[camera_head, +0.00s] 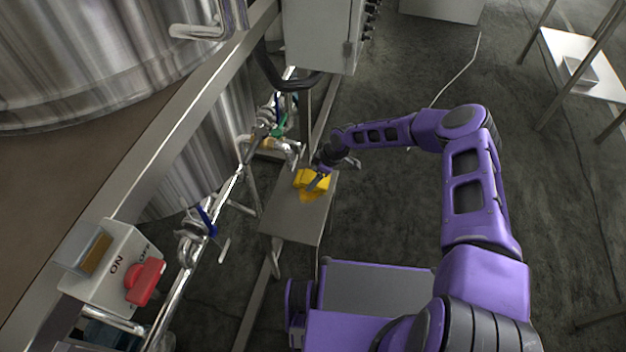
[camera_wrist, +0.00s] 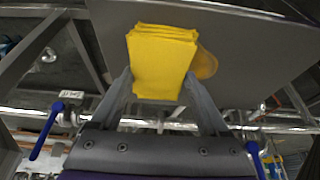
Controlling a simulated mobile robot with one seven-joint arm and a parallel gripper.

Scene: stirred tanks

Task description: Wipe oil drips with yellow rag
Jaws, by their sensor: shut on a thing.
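The yellow rag (camera_head: 308,178) is a folded, layered cloth over the small grey metal table (camera_head: 290,222). It also shows in the wrist view (camera_wrist: 160,62). My gripper (camera_head: 319,181) is shut on the rag, with one finger on each side of it in the wrist view (camera_wrist: 162,90). An amber oil patch (camera_wrist: 206,64) lies on the table top beside the rag, partly hidden by it. It shows in the head view as a darker yellow spot (camera_head: 307,197) just below the rag. I cannot tell whether the rag touches the table top.
Pipes and valves with blue handles (camera_head: 207,218) run along the left of the table, below large steel tanks (camera_head: 100,55). A grey cabinet (camera_head: 322,35) stands behind. Floor on the right is mostly open.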

